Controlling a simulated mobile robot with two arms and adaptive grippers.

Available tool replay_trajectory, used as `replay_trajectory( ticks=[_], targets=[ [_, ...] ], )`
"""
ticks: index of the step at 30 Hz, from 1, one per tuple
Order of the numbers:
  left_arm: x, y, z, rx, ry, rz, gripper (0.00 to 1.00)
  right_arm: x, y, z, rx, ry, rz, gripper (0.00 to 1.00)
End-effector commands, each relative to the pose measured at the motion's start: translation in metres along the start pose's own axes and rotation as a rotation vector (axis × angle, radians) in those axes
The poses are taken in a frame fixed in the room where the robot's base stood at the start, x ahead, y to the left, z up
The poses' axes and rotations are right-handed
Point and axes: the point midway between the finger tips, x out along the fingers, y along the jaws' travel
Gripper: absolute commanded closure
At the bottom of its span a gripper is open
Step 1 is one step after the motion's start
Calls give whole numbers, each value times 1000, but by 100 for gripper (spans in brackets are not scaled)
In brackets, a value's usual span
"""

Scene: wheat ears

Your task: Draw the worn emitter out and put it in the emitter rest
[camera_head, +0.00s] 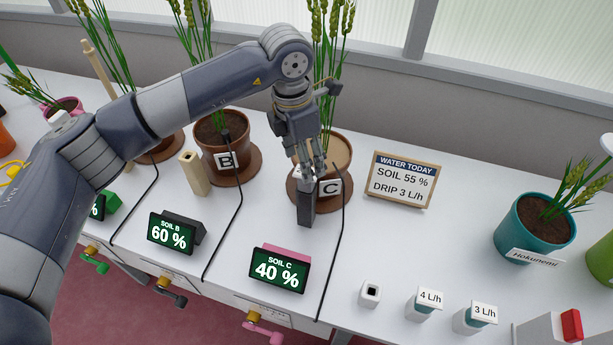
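My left gripper (312,168) points down in front of the brown pot labelled C (329,158), at the top of a dark grey upright block (306,205). Its fingers hide the block's top, and something pale shows beside them. I cannot tell whether they grip anything. No emitter is clearly visible at the fingers. A thin black line (339,235) passes just right of the label and runs to the table's front edge. A small white block with a dark square hole (370,293) stands at the front and may be the emitter rest. My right gripper is not in view.
White blocks marked 4 L/h (425,300) and 3 L/h (477,316) stand at the front right. The Soil C display (279,270) is front centre. A beige block (195,174) stands by pot B (220,133). The table is clear below the Water Today sign (402,181).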

Motion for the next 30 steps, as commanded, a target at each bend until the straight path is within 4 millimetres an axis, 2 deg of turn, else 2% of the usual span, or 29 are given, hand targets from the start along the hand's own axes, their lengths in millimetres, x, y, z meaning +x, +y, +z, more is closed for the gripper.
replay_trajectory(
  ticks=[8, 13, 18, 26, 30],
  targets=[
    [22, 0, 0, 0, -1, -3, 44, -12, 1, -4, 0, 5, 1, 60],
    [44, 2, -1, 1, 0, -6, 44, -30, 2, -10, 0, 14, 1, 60],
    [65, 3, 0, 1, -2, -3, 44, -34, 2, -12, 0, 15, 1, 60],
    [70, 3, 0, 2, -4, -2, 44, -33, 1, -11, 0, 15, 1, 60],
    [70, 3, 0, 2, -4, -2, 73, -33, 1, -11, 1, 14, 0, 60]
  ],
)
